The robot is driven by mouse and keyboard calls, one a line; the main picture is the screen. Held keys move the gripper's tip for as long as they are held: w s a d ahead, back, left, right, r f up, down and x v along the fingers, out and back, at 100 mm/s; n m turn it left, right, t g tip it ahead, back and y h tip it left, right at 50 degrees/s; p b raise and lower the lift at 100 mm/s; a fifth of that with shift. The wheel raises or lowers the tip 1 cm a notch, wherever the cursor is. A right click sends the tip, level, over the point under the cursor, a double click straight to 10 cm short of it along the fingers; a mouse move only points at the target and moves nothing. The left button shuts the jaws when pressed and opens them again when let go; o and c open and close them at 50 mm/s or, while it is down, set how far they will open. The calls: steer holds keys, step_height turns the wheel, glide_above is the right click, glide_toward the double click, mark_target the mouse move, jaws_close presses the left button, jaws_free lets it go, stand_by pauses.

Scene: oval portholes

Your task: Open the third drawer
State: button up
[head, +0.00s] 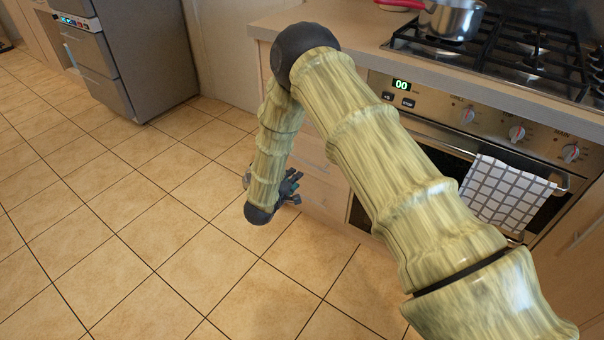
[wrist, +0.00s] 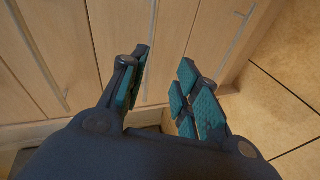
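The stack of pale wood drawers (head: 322,165) stands under the counter, left of the oven, partly hidden by my arm. Its fronts look shut. In the wrist view the drawer fronts (wrist: 115,30) appear turned on their side, with several thin metal bar handles, one at the left (wrist: 38,52) and one at the right (wrist: 237,42). A middle handle (wrist: 153,22) runs down toward my fingers. I cannot tell for sure which front is the third. My gripper (head: 292,186) is low beside the lower drawers. In the wrist view its teal-padded fingers (wrist: 162,92) are apart with nothing gripped.
The oven (head: 440,140) with a checked towel (head: 505,192) on its rail is right of the drawers. A pot (head: 452,18) sits on the hob above. The tiled floor (head: 130,220) is clear.

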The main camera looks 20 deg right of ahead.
mark_target(302, 160)
steer(key=w+d+h+b, duration=0.1)
steer(key=w+d+b, duration=0.1)
steer(key=w+b, duration=0.1)
steer(key=w+d+f+h+b, duration=0.1)
steer(key=w+d+b, duration=0.1)
steer(key=w+b, duration=0.1)
steer(key=w+d+f+g+h+b, duration=0.1)
steer(key=w+d+b, duration=0.2)
steer(key=w, duration=0.2)
steer(key=shift+w+f, duration=0.2)
steer(key=shift+f, duration=0.05)
stand_by(0.4)
jaws_close()
